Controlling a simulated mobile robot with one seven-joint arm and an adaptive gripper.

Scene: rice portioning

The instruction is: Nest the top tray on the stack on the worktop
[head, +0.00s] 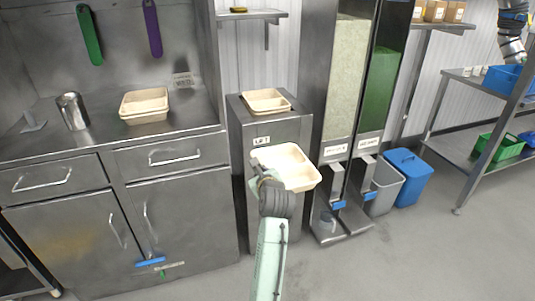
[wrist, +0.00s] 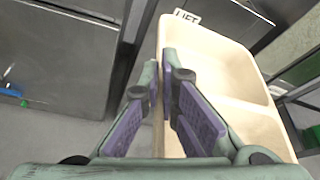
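A cream tray (head: 288,165) with a divider is in my gripper (head: 262,175), held in the air in front of the lift cabinet. In the wrist view the tray (wrist: 215,60) fills the right side, and the fingers of my gripper (wrist: 162,78) close on its left wall, one finger on each side. The tray looks empty. A stack of cream trays (head: 145,115) sits on the steel worktop (head: 190,108) at the left, well apart from the held tray. Another cream tray (head: 267,108) rests on top of the lift cabinet.
A metal cup (head: 72,111) stands left of the stack on the worktop. The lift cabinet (head: 285,130) stands right of the worktop. Tall dispensers (head: 345,85) rise to its right. Grey and blue bins (head: 408,178) stand beyond.

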